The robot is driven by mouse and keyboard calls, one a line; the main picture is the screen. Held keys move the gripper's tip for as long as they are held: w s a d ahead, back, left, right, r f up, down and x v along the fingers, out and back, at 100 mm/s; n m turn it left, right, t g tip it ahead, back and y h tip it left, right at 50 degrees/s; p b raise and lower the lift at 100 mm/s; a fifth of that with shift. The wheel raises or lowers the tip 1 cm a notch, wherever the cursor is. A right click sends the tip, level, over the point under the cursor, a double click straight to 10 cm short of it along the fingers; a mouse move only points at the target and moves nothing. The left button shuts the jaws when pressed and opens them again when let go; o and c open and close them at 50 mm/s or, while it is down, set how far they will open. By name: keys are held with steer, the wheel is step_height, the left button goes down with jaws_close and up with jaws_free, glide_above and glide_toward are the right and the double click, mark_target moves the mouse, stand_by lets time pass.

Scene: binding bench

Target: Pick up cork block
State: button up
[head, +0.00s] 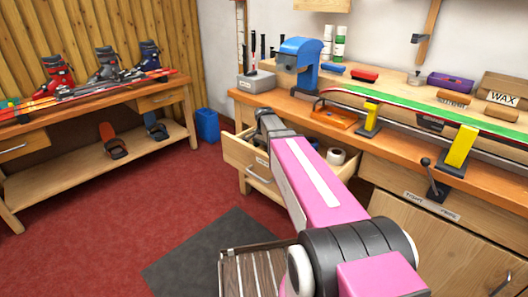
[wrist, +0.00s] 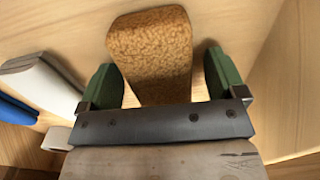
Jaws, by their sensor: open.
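The cork block (wrist: 150,55) is a brown, speckled block on a pale wooden surface in the wrist view. My gripper (wrist: 160,85) is open, with one green finger on each side of the block. A gap shows between the block and the right finger; the left finger is very close to it, and I cannot tell if it touches. The near end of the block is hidden behind the dark gripper bar. In the head view my pink arm reaches to the open drawer (head: 243,152). The gripper's fingertips and the cork block are hidden there.
In the wrist view a white item (wrist: 40,80) and a blue item (wrist: 15,108) lie left of the gripper. Wooden drawer walls rise close by. In the head view a white roll (head: 336,157) is at the drawer's right, below the workbench (head: 385,146) with a green ski (head: 420,106).

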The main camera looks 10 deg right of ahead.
mark_target(264, 147)
steer(key=c, duration=1)
step_height(264, 147, up, 10)
